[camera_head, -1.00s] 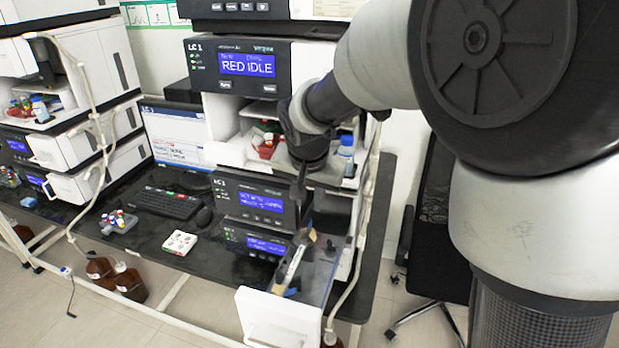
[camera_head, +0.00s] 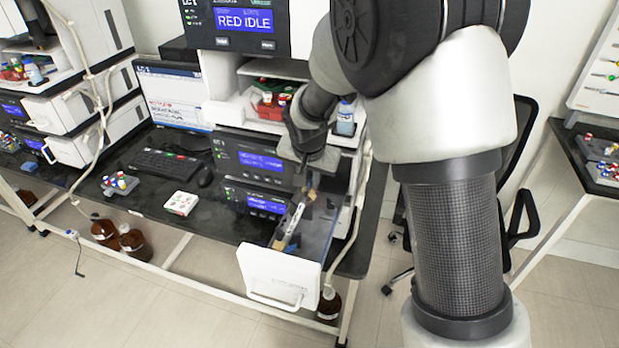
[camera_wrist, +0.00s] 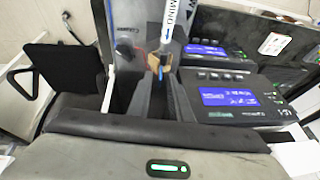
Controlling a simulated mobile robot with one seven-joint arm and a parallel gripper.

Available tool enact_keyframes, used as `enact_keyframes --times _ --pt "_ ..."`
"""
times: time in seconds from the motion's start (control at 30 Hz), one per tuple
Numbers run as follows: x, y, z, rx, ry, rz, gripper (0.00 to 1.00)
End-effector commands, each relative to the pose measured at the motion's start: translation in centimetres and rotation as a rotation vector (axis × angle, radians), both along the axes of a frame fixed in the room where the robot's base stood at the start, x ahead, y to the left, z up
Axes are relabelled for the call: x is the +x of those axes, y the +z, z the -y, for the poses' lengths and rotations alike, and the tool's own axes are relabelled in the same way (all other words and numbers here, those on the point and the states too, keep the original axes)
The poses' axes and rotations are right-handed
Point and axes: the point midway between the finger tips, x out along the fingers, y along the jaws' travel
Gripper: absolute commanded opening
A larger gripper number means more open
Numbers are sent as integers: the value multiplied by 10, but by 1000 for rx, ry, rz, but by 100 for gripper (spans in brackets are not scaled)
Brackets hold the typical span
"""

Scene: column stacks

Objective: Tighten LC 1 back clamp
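The LC 1 stack's column drawer (camera_head: 279,262) is pulled out, with a clear side and a white front. A white-labelled column (camera_head: 290,226) lies in it and also shows in the wrist view (camera_wrist: 168,22). The back clamp (camera_wrist: 157,62) is a tan piece at the column's rear end, with a blue fitting (camera_wrist: 160,74) beside it. My gripper (camera_head: 304,178) points down over the rear of the drawer. In the wrist view its dark fingers (camera_wrist: 150,95) stand apart, with the clamp beyond the gap between them. I cannot tell whether they touch it.
The LC 1 modules with blue displays (camera_head: 252,160) stand directly left of my gripper. A tray of bottles (camera_head: 268,105) sits above. A keyboard (camera_head: 166,164), a white box (camera_head: 181,203) and a vial rack (camera_head: 119,184) lie on the bench. A chair (camera_head: 515,190) stands to the right.

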Motion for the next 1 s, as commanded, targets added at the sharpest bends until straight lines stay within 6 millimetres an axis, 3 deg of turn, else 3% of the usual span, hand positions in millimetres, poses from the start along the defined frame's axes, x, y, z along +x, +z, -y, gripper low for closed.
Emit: enact_keyframes --times 0.1,0.57,1.0 --pt "0 0 0 0 0 0 0" --pt "1 -1 -6 -57 4 -18 0" --pt "8 -3 -27 -388 4 -125 0"
